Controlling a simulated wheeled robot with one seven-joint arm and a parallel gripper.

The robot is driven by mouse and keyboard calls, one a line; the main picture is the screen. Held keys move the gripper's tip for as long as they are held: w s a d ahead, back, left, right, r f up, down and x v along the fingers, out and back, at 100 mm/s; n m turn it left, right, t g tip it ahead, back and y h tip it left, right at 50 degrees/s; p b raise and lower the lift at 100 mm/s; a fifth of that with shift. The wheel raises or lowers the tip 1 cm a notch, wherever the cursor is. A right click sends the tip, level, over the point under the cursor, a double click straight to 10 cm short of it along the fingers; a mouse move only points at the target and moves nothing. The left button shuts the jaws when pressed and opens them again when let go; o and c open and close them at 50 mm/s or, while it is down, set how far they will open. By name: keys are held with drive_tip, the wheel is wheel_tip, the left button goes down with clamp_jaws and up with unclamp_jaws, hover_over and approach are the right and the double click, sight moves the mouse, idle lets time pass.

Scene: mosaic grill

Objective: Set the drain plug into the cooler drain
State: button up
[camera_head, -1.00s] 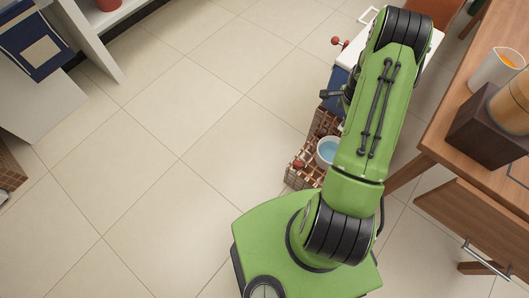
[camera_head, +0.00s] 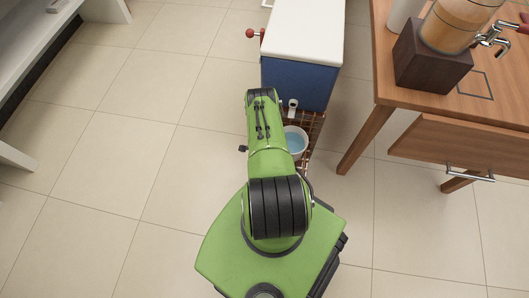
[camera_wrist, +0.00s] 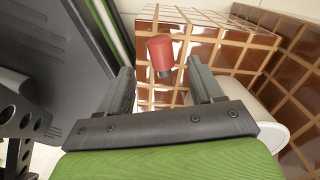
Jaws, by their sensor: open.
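The drain plug (camera_wrist: 161,50), a red cylinder with a short dark stem, shows in the wrist view against the brown tiled step (camera_wrist: 143,92). My gripper (camera_wrist: 160,70) is open, its two dark fingers apart on either side of the plug in the picture, with the plug ahead of the tips. I cannot tell that anything touches it. In the head view the cooler (camera_head: 300,82) has a blue body and white lid. A small white fitting (camera_head: 292,104) low on its front looks like the drain. My arm hides the gripper and plug there.
A white bucket (camera_head: 303,133) of blue water stands below the cooler front; its pale side shows in the wrist view (camera_wrist: 268,128). A red ball-ended handle (camera_head: 251,33) sticks out from the cooler. A wooden table (camera_head: 395,128) stands to the right. Floor at left is clear.

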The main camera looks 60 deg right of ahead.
drive_tip(key=f+b, duration=0.1)
drive_tip(key=f, duration=0.1)
drive_tip(key=f+b, duration=0.1)
drive_tip(key=f, duration=0.3)
drive_tip(key=shift+w+a+f+b, duration=0.1)
drive_tip(key=shift+w+b, duration=0.15)
drive_tip(key=shift+b, duration=0.15)
